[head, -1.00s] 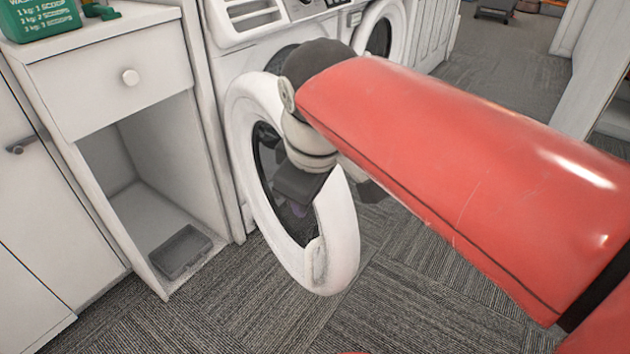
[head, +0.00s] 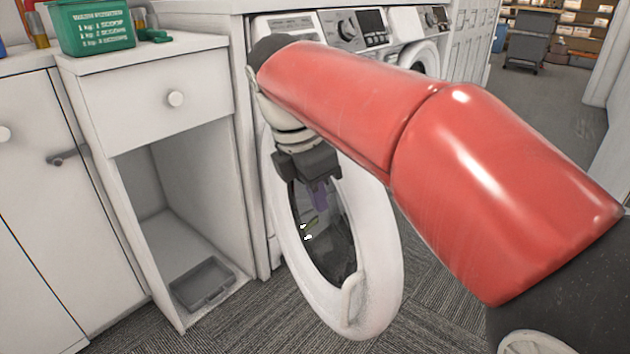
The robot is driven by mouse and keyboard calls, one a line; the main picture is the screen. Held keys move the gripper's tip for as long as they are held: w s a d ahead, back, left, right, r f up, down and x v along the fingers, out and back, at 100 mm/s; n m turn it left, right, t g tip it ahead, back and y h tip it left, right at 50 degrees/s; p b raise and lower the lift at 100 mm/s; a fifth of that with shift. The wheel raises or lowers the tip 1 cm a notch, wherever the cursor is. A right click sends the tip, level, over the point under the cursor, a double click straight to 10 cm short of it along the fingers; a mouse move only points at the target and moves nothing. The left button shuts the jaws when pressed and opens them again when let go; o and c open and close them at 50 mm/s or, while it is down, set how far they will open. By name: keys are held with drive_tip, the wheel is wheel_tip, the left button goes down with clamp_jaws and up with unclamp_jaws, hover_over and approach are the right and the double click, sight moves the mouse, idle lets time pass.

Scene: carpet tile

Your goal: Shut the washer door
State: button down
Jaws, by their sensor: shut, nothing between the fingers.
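The washer door (head: 378,262) stands open, swung out from the front of the white washer (head: 290,25). It is a thick white ring around dark glass (head: 335,240), with a handle (head: 352,298) low on its free edge. My gripper (head: 318,200) hangs below my red arm, over the upper left part of the glass. Its dark body shows, but its fingertips are hard to make out against the glass. It is shut and empty. I cannot tell whether it touches the door. My arm hides the door's top and much of the washer front.
A white cabinet (head: 150,95) with a drawer and an open bay holding a grey tray (head: 202,284) stands left of the washer. A green box (head: 92,30) sits on top. A second washer (head: 425,50) stands beyond.

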sight(343, 202)
drive_tip(key=shift+w+d+f+b, duration=0.1)
drive_tip(key=shift+w+d+f, duration=0.35)
drive_tip(key=shift+d, duration=0.25)
drive_tip(key=shift+w+d+f+b, duration=0.15)
drive_tip(key=shift+w+d+f, duration=0.25)
drive_tip(key=shift+d+f, duration=0.2)
drive_tip(key=shift+w+d+f+b, duration=0.1)
drive_tip(key=shift+w+d+f, duration=0.35)
drive_tip(key=shift+d, duration=0.3)
